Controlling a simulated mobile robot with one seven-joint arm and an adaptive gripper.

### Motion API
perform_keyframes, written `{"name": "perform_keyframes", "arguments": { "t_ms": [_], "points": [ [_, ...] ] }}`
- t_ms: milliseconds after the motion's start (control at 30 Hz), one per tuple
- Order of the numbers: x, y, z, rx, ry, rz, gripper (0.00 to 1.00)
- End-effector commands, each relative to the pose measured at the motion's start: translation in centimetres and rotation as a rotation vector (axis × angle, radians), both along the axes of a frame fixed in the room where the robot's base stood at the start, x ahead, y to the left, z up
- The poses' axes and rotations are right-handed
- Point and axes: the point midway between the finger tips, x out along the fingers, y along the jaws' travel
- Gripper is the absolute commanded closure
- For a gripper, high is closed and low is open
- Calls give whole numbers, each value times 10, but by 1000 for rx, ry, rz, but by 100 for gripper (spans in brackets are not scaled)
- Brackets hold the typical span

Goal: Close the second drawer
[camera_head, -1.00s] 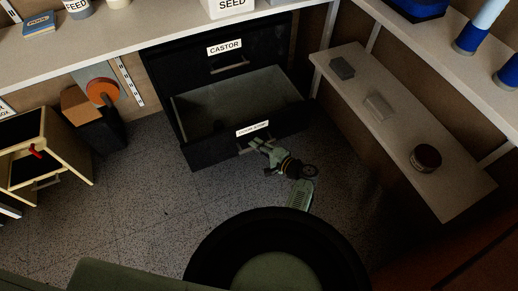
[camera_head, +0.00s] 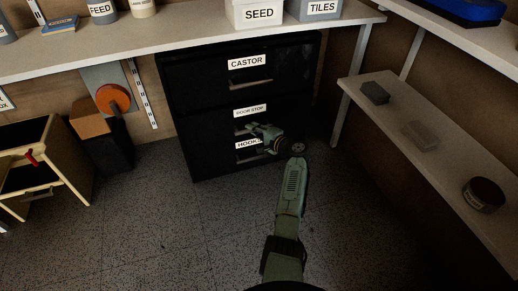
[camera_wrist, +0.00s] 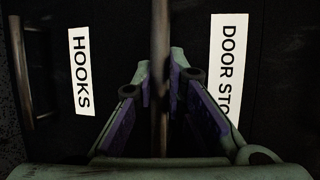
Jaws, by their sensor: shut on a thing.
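The black drawer cabinet (camera_head: 181,95) has the CASTOR drawer (camera_head: 200,80) on top, the DOOR STOP drawer (camera_head: 205,125) second and the HOOKS drawer (camera_head: 205,160) below. The second drawer's front looks flush with its neighbours, and no interior shows. My green gripper (camera_head: 250,130) is at the second drawer's handle. In the wrist view my gripper (camera_wrist: 161,85) has its purple-padded fingers on both sides of that dark bar handle (camera_wrist: 160,40), shut on it. The DOOR STOP label (camera_wrist: 226,65) is right of the handle there, and the HOOKS label (camera_wrist: 81,72) left.
A counter (camera_head: 190,40) with labelled containers runs above the cabinet. A low shelf (camera_head: 425,155) with small items stands to the right. A wooden drawer unit (camera_head: 55,155) stands at the left. The speckled floor (camera_head: 150,235) in front is clear.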

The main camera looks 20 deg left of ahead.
Motion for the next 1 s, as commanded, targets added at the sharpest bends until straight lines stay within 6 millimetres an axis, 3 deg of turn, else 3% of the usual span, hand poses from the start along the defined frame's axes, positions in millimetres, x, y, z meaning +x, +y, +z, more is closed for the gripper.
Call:
{"name": "perform_keyframes", "arguments": {
  "t_ms": [167, 333, 367, 667, 1000],
  "points": [
    [14, 10, -2, -1, -3, 1, 100],
    [14, 9, 0, -1, 0, 0, 100],
    [14, 9, 0, -1, 0, 0, 87],
    [14, 9, 0, -1, 1, 0, 67],
    [12, 7, 0, 0, 0, 0, 67]
  ]
}}
